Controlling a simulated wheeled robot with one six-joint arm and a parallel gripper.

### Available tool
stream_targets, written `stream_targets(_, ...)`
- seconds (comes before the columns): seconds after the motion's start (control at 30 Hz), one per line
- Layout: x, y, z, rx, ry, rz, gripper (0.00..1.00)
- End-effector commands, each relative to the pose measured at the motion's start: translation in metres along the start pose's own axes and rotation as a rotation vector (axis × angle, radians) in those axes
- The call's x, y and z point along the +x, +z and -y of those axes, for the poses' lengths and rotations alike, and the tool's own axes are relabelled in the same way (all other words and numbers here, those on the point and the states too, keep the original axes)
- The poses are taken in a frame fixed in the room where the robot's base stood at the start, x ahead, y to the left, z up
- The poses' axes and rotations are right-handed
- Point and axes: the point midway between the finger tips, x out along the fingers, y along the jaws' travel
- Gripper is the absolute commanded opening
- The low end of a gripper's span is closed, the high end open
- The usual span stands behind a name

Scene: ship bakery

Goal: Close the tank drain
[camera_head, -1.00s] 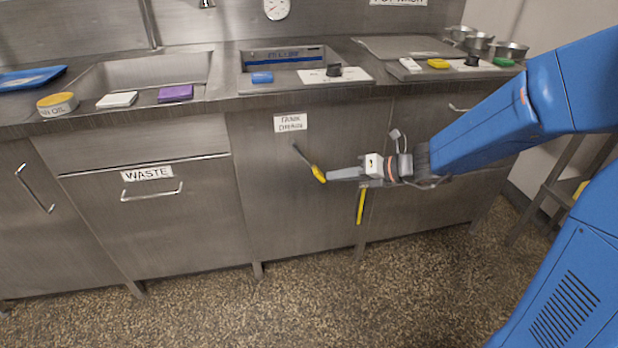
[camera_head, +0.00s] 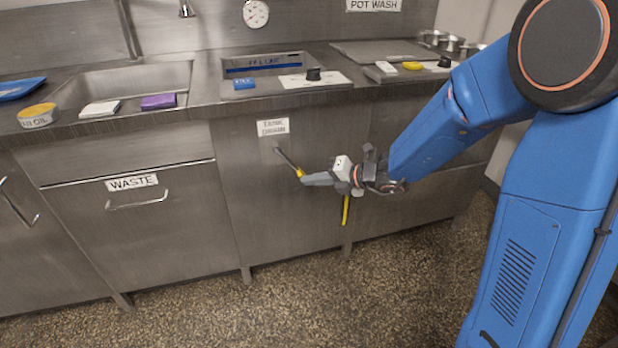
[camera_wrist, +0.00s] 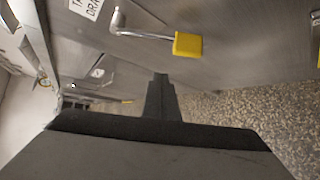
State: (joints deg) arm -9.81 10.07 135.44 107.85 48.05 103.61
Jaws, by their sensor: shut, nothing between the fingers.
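The tank drain lever (camera_head: 287,160) is a metal rod with a yellow grip on the cabinet front. It sits under the white "TANK DRAIN" label (camera_head: 273,127) and slants down to the right from its pivot. In the wrist view the lever's yellow grip (camera_wrist: 188,44) shows beyond the fingers. My gripper (camera_head: 305,180) is shut and empty, its tips at the lower end of the lever in the head view, overlapping part of the yellow grip. In the wrist view the fingertips (camera_wrist: 160,76) appear apart from the grip; contact is unclear.
A yellow upright bar (camera_head: 346,210) shows below my gripper. The waste drawer (camera_head: 110,203) with its handle is at left. The counter above holds a sink (camera_head: 150,76), a blue sponge (camera_head: 244,84) and a black knob (camera_head: 313,74). The speckled floor in front is clear.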

Motion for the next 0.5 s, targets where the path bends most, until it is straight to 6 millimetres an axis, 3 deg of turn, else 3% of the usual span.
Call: stream_targets(0.5, 0.081, -0.001, 0.001, 0.001, 0.0, -0.003, 0.0)
